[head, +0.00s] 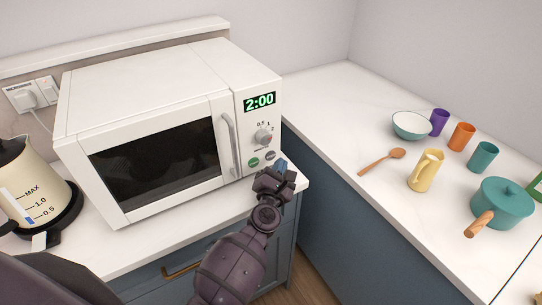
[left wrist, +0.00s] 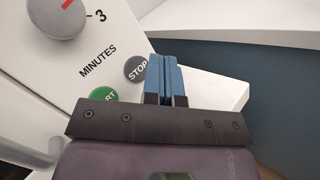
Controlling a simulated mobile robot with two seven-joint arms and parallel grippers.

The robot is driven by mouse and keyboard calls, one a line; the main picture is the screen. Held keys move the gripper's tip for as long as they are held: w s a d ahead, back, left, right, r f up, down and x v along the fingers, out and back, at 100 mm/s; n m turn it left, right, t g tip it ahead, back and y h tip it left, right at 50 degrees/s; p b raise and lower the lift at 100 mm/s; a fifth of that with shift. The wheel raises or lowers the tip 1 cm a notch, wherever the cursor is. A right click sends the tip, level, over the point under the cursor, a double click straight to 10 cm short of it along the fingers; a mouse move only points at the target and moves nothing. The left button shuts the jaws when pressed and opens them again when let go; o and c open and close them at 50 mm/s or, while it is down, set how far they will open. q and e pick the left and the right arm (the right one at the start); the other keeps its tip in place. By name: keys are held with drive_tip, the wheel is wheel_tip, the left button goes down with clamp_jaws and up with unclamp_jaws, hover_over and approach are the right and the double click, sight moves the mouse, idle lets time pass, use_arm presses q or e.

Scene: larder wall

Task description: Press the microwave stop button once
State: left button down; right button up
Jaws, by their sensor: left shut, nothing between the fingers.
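The white microwave (head: 150,85) stands on the left counter with its door shut and its display (head: 259,102) reading 2:00. The grey round stop button (head: 271,156) is low on the control panel, right of the green start button (head: 253,162). In the left wrist view the stop button (left wrist: 137,68) shows its STOP label, and the start button (left wrist: 103,94) is partly hidden by my gripper. My left gripper (head: 281,167) is shut and empty, its blue fingertips (left wrist: 166,75) just beside the stop button. I cannot tell whether they touch it. My right gripper is not in view.
The microwave dial (head: 263,137) and door handle (head: 229,145) are close by. A cream kettle (head: 30,185) stands left of the microwave. The right counter holds a bowl (head: 411,125), a spoon (head: 382,161), a yellow jug (head: 426,171), several cups and a teal pot (head: 501,203).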

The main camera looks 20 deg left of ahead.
use_arm(q)
drive_tip(key=shift+s+d, duration=0.65)
drive_tip(key=shift+d, duration=0.15)
drive_tip(key=shift+s+d, duration=0.6)
drive_tip(key=shift+d, duration=0.2)
